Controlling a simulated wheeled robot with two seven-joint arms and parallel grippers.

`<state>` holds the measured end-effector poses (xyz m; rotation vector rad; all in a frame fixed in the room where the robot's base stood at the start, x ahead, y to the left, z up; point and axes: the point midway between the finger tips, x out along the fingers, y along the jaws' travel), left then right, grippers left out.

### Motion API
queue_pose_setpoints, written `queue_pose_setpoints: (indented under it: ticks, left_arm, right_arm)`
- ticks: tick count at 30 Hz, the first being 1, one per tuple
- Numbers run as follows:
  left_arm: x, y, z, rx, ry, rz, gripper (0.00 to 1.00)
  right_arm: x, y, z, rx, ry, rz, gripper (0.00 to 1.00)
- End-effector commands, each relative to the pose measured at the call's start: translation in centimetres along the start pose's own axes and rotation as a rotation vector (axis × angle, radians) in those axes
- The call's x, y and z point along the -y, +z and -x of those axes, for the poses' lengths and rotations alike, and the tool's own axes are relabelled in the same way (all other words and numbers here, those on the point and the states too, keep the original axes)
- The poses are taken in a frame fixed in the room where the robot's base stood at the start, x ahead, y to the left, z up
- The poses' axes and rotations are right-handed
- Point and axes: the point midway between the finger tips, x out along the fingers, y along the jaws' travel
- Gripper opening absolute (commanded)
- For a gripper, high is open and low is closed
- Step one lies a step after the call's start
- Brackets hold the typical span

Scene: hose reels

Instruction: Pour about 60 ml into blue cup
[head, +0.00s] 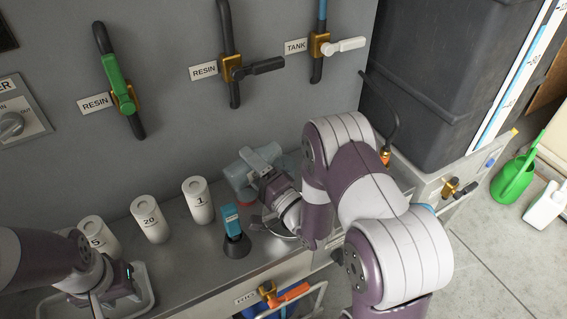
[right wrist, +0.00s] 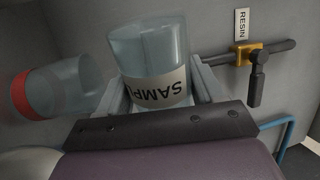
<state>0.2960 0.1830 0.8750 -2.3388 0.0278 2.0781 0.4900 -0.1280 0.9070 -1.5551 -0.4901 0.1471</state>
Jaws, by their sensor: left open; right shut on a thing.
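My right gripper (right wrist: 155,100) is shut on a clear sample cup (right wrist: 155,50) with a pale band lettered "SAMPLE". The cup is strongly tilted against the wall label and the other cup; I cannot make out a liquid level or stream. A clear cup with a red band (right wrist: 50,88) is beside it, apart in the wrist view; its red band also shows low by the gripper in the head view (head: 234,195). I cannot pick out a blue cup. My left gripper (head: 112,299) is open at the lower left, over a shallow tray.
White cylinders marked 1 (head: 199,204), 20 (head: 151,222) and 5 (head: 99,239) stand on the bench. Valves on pipes line the wall, including a green-handled one (head: 115,80). A dark tank (head: 440,70) stands right.

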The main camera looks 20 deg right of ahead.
Motion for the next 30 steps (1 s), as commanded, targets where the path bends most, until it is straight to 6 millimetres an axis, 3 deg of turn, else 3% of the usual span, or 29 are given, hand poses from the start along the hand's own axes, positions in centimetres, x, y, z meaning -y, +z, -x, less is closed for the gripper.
queue_pose_setpoints:
  ticks: [16,18,21,30]
  left_arm:
    - [0.0,0.0,0.0,0.000,0.000,0.000,0.43]
    - [0.0,0.1,-1.4,0.000,0.000,0.000,0.43]
    - [0.0,0.1,-1.1,0.001,0.000,0.000,0.43]
    - [0.0,0.2,-1.5,0.000,0.000,0.000,0.43]
  right_arm:
    - [-0.1,0.0,0.0,-0.003,-0.002,-0.016,0.30]
    - [-0.2,0.3,0.0,0.032,-0.007,0.150,0.30]
    - [0.7,0.7,-0.2,0.069,-0.005,0.335,0.30]
    - [0.4,0.4,-0.2,0.102,-0.004,0.478,0.30]
